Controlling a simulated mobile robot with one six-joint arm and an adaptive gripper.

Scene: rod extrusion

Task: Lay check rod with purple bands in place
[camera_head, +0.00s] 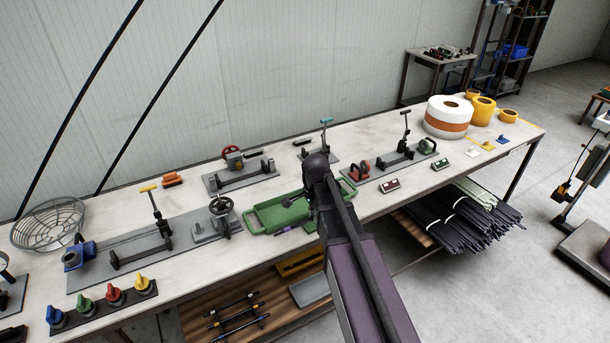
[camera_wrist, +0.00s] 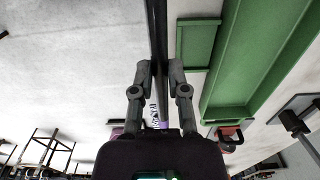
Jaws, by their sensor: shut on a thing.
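In the wrist view, my gripper (camera_wrist: 160,66) is shut on a dark, thin rod (camera_wrist: 156,30) that runs up the picture between the two fingers. A white label with markings and a purple patch shows on it close to the palm, so it looks like the check rod. Its far end is out of the picture. A green tray (camera_wrist: 232,85) lies to the right of the rod, apart from it in the picture. In the head view, my arm hides most of the gripper and rod; the green tray (camera_head: 268,217) shows beside it on the bench.
The bench (camera_head: 395,198) holds gauges on grey plates, a fixture with a handwheel (camera_head: 222,215), coloured knobs (camera_head: 113,294), a wire basket (camera_head: 48,222) and tape rolls (camera_head: 448,116). Dark profiles (camera_head: 460,225) lie on the shelf below. Bare bench shows right of my arm.

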